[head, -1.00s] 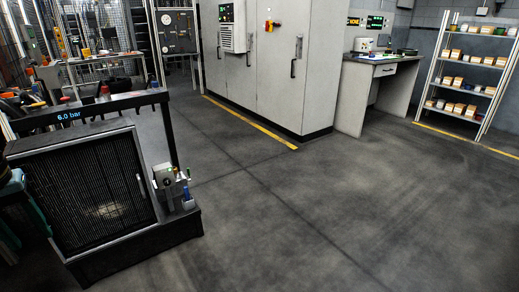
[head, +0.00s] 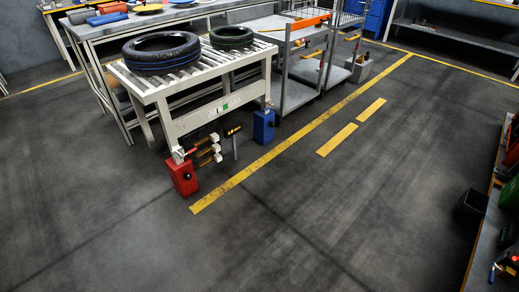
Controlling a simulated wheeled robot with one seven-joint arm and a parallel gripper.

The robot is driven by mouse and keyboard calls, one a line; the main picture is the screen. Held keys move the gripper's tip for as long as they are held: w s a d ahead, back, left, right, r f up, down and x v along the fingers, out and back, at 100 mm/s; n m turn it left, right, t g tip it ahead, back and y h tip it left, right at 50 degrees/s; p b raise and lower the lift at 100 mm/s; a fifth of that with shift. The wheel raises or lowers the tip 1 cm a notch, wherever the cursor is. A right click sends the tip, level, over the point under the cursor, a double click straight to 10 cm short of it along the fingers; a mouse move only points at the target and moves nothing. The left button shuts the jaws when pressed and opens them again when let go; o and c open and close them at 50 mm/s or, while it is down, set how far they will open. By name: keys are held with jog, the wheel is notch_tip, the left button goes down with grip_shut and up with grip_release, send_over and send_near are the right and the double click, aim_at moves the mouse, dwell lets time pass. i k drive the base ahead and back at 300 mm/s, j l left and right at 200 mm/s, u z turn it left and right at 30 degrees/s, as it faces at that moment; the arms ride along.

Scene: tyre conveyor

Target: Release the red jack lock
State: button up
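A red jack (head: 184,176) stands on the floor at the near leg of the roller conveyor (head: 185,105) in the head view. A small red and white piece (head: 180,154) sits at its top, and a dark round knob shows on its side. The lock is too small to make out clearly. A blue jack (head: 264,126) stands under the conveyor's right end. My gripper and arm are not in view.
Two tyres, one blue-marked (head: 161,52) and one green-marked (head: 231,37), lie on the conveyor. Several small valve-like parts (head: 209,150) hang between the jacks. A grey cart (head: 290,92) stands behind right. A workbench edge (head: 485,240) is at right. Open floor lies in front.

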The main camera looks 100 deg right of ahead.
aim_at(181, 156)
jog(key=z, duration=2.75)
jog(key=i+u, duration=0.25)
jog(key=i, duration=0.35)
jog(key=i+l+u, duration=0.1)
jog(key=i+u, duration=0.15)
jog(key=i, duration=0.35)
jog(key=i+l+u, duration=0.25)
jog(key=i, duration=0.3)
